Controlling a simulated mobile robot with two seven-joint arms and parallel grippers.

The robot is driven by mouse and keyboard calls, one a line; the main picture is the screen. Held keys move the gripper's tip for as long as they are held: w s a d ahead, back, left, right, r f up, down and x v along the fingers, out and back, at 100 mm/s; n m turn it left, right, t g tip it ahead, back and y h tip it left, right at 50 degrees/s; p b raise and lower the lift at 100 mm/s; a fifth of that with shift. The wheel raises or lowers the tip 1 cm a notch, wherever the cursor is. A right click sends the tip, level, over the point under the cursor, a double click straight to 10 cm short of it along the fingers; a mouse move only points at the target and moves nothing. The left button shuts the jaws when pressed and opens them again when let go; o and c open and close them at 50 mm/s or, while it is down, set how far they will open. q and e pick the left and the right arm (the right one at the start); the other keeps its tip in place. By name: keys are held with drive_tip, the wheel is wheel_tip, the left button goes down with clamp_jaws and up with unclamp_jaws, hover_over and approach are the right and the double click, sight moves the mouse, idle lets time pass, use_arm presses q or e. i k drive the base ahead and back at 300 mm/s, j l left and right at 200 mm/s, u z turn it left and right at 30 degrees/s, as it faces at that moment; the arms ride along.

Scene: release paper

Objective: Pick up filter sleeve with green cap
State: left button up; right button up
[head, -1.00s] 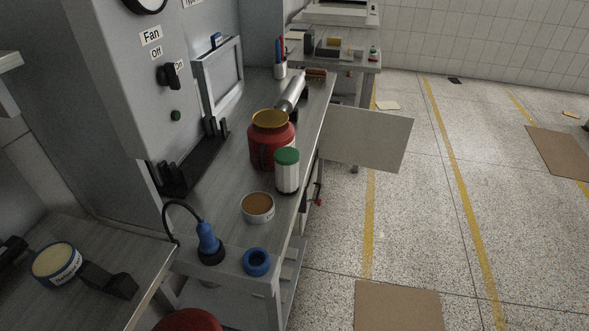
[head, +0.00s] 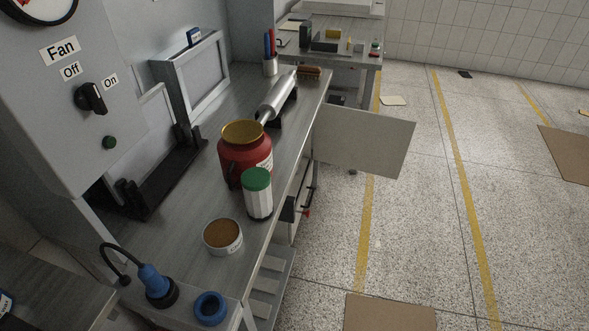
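The filter sleeve with green cap (head: 257,194) stands upright on the grey workbench (head: 190,213). It has a white ribbed body and a green top. It is close in front of a red jar (head: 244,153) with a yellow rim and hides part of that jar. Neither of my grippers is in the head view.
An open tin of brown stuff (head: 222,236), a blue ring (head: 210,308) and a blue plug on a black base (head: 156,285) are nearer on the bench. A silver cylinder (head: 277,97) lies behind the jar. The speckled floor to the right is mostly clear.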

sight(256, 182)
drive_tip(key=l+u, duration=0.25)
drive_tip(key=l, duration=0.6)
drive_tip(key=l+u, duration=0.25)
drive_tip(key=l, duration=0.6)
drive_tip(key=k, duration=0.05)
